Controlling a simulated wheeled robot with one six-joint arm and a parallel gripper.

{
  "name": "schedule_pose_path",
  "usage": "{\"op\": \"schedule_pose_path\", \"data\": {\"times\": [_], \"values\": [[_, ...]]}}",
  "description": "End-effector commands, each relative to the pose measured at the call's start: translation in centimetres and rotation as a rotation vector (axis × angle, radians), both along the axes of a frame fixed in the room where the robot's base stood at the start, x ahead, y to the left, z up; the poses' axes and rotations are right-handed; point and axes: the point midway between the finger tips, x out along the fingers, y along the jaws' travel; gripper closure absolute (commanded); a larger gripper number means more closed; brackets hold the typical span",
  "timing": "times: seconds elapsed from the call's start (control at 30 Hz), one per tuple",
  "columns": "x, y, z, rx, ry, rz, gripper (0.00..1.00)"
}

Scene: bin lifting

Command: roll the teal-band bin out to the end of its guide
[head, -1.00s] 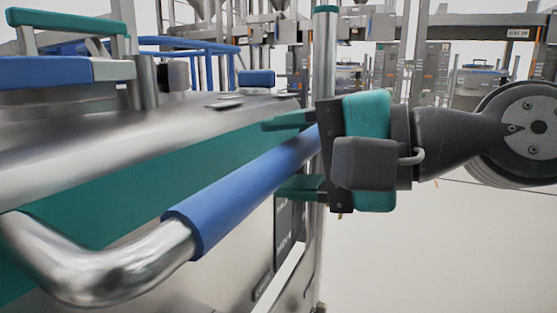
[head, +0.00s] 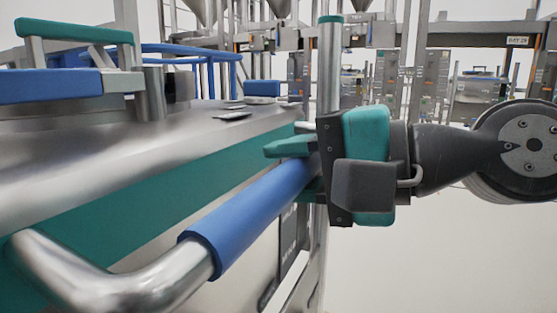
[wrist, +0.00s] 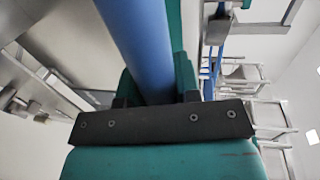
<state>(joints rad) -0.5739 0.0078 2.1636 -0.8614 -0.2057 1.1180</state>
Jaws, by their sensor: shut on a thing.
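The teal-band bin (head: 150,222) fills the left of the head view, a steel body with a wide teal stripe along its side. Its push handle is a bent steel tube with a blue grip sleeve (head: 245,222). My gripper (head: 300,168) is shut on the far part of the blue sleeve, with its teal fingers on either side of it. In the wrist view the blue sleeve (wrist: 140,45) runs between the fingers into the gripper's dark front plate. The lower finger is partly hidden behind the sleeve in the head view.
A steel post (head: 328,70) with a teal cap stands just behind my gripper. A teal handle (head: 75,30) and a blue-padded part (head: 50,86) stand on the bin's top at left. Frames and machinery fill the background. Pale floor (head: 440,260) at right looks clear.

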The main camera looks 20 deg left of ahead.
Motion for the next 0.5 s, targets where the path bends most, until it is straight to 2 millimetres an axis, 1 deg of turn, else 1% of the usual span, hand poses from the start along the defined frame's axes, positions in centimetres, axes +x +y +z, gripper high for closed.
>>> {"op": "schedule_pose_path", "data": {"times": [0.17, 0.2, 0.27, 0.3, 0.5], "values": [[0.05, -0.19, -0.27, -0.007, 0.001, -0.004, 1.0], [0.06, -0.18, -0.28, -0.007, 0.001, -0.004, 0.62], [0.02, -0.1, -0.27, -0.006, 0.001, -0.002, 0.49], [-0.01, -0.05, -0.26, -0.006, 0.002, -0.001, 0.44], [-0.07, 0.04, -0.2, -0.005, 0.002, 0.001, 0.44]]}}
